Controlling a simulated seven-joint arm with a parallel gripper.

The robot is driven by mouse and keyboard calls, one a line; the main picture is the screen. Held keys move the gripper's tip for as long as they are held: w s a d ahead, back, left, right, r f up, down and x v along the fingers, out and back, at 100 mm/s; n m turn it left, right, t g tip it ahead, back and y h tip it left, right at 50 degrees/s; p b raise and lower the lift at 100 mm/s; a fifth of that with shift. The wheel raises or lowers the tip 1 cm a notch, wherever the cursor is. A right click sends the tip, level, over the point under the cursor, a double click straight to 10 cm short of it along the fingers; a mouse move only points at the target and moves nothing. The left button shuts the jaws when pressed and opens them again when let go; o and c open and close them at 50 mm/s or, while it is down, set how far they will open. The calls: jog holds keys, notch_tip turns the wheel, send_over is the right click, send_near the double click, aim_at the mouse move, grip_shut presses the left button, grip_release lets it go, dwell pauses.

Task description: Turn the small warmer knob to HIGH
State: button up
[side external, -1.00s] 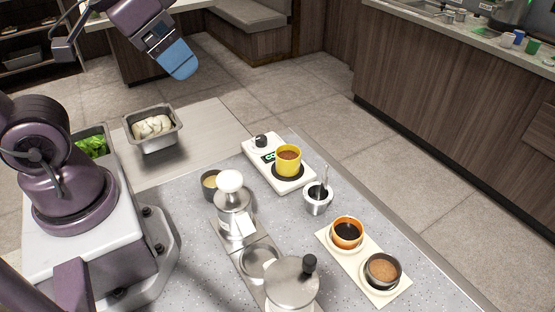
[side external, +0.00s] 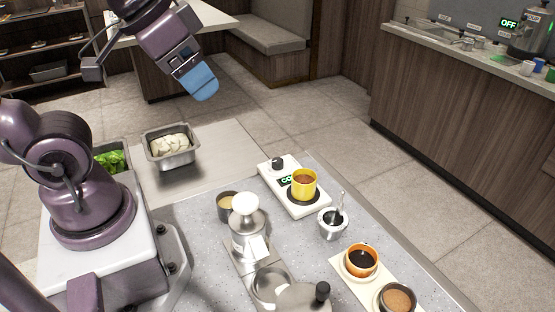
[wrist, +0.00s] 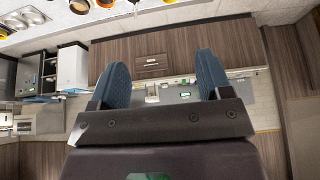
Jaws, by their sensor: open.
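The small warmer (side external: 273,181) is a white plate on the counter in the side view. Its black knob (side external: 278,163) is at its far left end, beside a small green-lit display (side external: 286,181) too small to read fully. A yellow cup (side external: 305,182) of reddish-brown sauce stands on its dark round pad. My gripper (side external: 204,88) has blue fingers and hangs in the air, up and left of the warmer, well apart from the knob. In the wrist view my gripper (wrist: 161,80) is open, with nothing between its fingers.
A steel pan of white slices (side external: 172,146) and a bin of greens (side external: 112,158) are left of the warmer. A dark cup (side external: 228,205), a white-topped metal dispenser (side external: 247,240), a steel pot with a utensil (side external: 332,225) and an orange cup (side external: 361,262) stand nearby.

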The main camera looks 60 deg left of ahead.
jog(key=w+f+g, duration=0.1)
jog(key=w+f, duration=0.1)
jog(key=w+a+f+n+g, duration=0.1)
jog(key=w+f+g, duration=0.1)
jog(key=shift+w+a+f+n+h, duration=0.1)
jog(key=shift+a+f+n+h, duration=0.05)
jog(key=shift+f+n+h, duration=0.2)
jog(key=shift+c, duration=0.8)
jog(key=n+g, duration=0.3)
jog(key=n, duration=2)
send_near(278, 160)
jog(key=f, duration=0.9)
jog(key=shift+d+f, duration=0.2)
jog(key=shift+d, duration=0.15)
jog(key=c, duration=0.9)
